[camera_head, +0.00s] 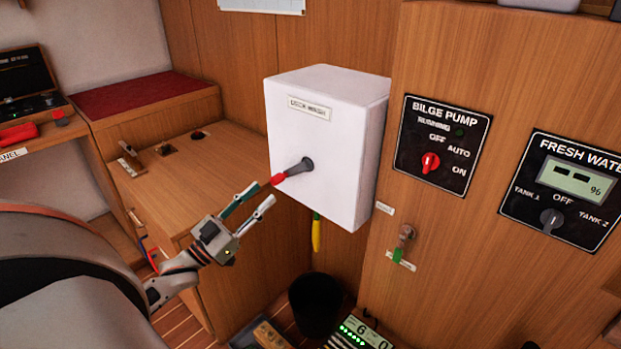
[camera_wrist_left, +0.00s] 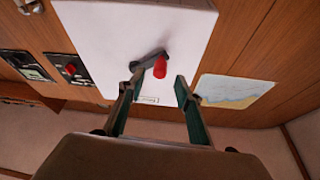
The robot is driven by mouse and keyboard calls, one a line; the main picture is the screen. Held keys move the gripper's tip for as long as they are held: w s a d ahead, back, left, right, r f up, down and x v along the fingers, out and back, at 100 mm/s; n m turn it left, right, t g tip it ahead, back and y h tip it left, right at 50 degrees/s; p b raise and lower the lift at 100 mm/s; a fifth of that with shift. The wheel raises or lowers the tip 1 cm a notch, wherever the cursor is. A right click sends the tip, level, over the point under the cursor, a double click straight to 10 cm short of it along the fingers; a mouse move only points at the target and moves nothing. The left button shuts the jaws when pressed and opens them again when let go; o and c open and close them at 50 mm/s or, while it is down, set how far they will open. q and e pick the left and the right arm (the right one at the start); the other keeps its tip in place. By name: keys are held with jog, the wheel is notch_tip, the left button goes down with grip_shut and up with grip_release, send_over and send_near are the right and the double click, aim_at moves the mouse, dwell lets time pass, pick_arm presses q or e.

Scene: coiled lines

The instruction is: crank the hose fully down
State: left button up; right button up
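A white box (camera_head: 325,140) with a small label, apparently "DECK WASH", is fixed to the wooden wall; it also shows in the left wrist view (camera_wrist_left: 110,40). On its front is a dark grey crank arm (camera_head: 300,166) with a red knob (camera_head: 278,178), pointing left and slightly down in the head view. A yellow hose end (camera_head: 316,232) hangs below the box. My left gripper (camera_head: 267,191) is open at the knob. In the left wrist view its fingers (camera_wrist_left: 160,80) stand apart on either side of the red knob (camera_wrist_left: 159,68); I cannot tell whether either touches. My right gripper is not in view.
A wooden counter (camera_head: 200,165) lies left of the box. Right of it is a panel with a bilge pump switch (camera_head: 430,162), a fresh water gauge (camera_head: 565,190) and a small tap (camera_head: 405,235). A black bin (camera_head: 315,303) stands below.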

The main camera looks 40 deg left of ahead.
aim_at(277, 175)
pick_arm(q)
jog(key=x, duration=0.7)
jog(key=shift+w+r, duration=0.1)
jog(key=shift+w, duration=0.05)
jog(key=shift+c, duration=0.3)
jog(key=shift+a+r, duration=0.1)
grip_shut()
